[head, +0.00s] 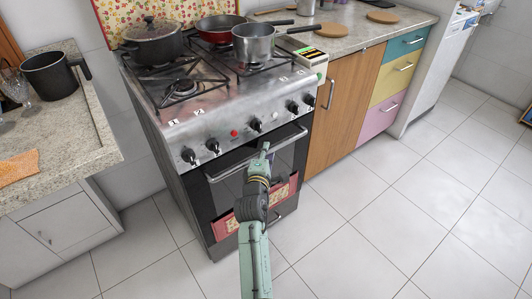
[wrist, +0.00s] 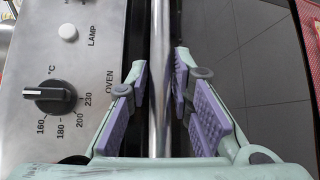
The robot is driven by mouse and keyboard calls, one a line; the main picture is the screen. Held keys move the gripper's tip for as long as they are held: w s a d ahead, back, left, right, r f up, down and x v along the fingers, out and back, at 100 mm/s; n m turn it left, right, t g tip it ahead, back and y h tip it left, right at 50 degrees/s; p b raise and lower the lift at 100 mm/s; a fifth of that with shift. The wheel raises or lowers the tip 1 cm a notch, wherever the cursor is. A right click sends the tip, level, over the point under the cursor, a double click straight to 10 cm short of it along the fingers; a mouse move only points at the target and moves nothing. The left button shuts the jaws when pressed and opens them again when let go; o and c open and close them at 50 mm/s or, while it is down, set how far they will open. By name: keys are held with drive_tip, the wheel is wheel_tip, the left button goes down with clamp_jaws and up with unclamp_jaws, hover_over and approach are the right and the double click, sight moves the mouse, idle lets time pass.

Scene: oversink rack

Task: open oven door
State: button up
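The oven door (head: 288,157) is the dark front of the stove, below the knobs, and looks closed. Its metal bar handle (head: 288,138) runs along the top of the door. My gripper (head: 264,151) is at the middle of the handle.
A red patterned towel (head: 285,191) hangs low on the oven front. Pots stand on the stove top (head: 215,95). A wooden cabinet (head: 345,105) stands right of the oven and a grey counter (head: 75,135) left. The tiled floor (head: 390,230) in front is clear.

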clamp_jaws()
drive_tip(key=shift+s+f, duration=0.1)
idle(0.5)
